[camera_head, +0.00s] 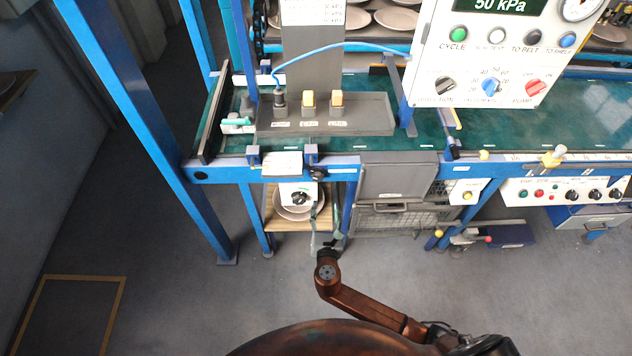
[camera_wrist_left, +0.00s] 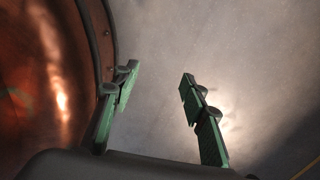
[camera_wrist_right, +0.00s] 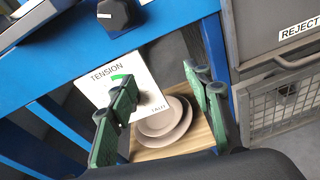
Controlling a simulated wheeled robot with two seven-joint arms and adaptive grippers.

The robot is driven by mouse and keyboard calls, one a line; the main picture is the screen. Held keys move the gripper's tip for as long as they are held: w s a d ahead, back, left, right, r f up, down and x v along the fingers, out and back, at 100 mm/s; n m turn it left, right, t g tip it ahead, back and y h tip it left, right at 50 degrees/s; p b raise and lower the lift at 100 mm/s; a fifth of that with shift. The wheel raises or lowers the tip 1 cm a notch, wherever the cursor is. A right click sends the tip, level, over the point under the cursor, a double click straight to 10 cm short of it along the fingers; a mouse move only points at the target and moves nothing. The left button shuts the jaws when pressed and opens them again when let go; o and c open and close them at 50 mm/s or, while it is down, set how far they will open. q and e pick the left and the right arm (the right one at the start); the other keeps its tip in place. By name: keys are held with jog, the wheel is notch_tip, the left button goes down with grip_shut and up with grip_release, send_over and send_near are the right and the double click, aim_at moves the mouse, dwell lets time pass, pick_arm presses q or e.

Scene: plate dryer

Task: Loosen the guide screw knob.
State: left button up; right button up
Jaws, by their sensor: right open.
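No knob in view is labelled as a guide screw, so I cannot tell which one it is. A yellow knob (camera_head: 553,157) stands on the blue front rail at the right in the head view. A black knob (camera_head: 300,198) sits on a white panel under the rail; the right wrist view shows a black knob (camera_wrist_right: 118,14) above a TENSION plate (camera_wrist_right: 128,85). My right gripper (camera_head: 328,220) is open and empty, below the rail near that panel; its fingers (camera_wrist_right: 164,92) flank the plate in view. My left gripper (camera_wrist_left: 158,82) is open and empty above bare floor.
Stacked plates (camera_wrist_right: 164,122) lie on a wooden shelf under the rail. A grey REJECT bin (camera_head: 397,182) and wire basket (camera_head: 385,222) stand to the right. The white control box (camera_head: 490,60) overhangs the green belt (camera_head: 500,120). The floor at front left is mostly free.

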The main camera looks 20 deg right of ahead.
jog(key=n+t, duration=0.2)
send_near(318, 178)
jog(key=w, duration=0.2)
jog(key=b+x, duration=0.2)
jog(key=x, duration=0.3)
jog(key=shift+w+d+f, duration=0.1)
jog(key=shift+w+d, duration=0.15)
jog(key=shift+w, duration=0.05)
jog(key=shift+w+d, duration=0.15)
jog(key=shift+w, duration=0.55)
pick_arm(q)
jog(key=shift+w+d+f, duration=0.1)
jog(key=shift+w+f, duration=0.05)
jog(key=shift+f, duration=0.5)
jog(key=shift+w+f, duration=0.1)
jog(key=shift+f, duration=0.5)
pick_arm(e)
jog(key=shift+c, duration=0.4)
jog(key=c, duration=1)
pick_arm(q)
jog(key=shift+s, duration=0.25)
pick_arm(e)
jog(key=shift+c, duration=0.2)
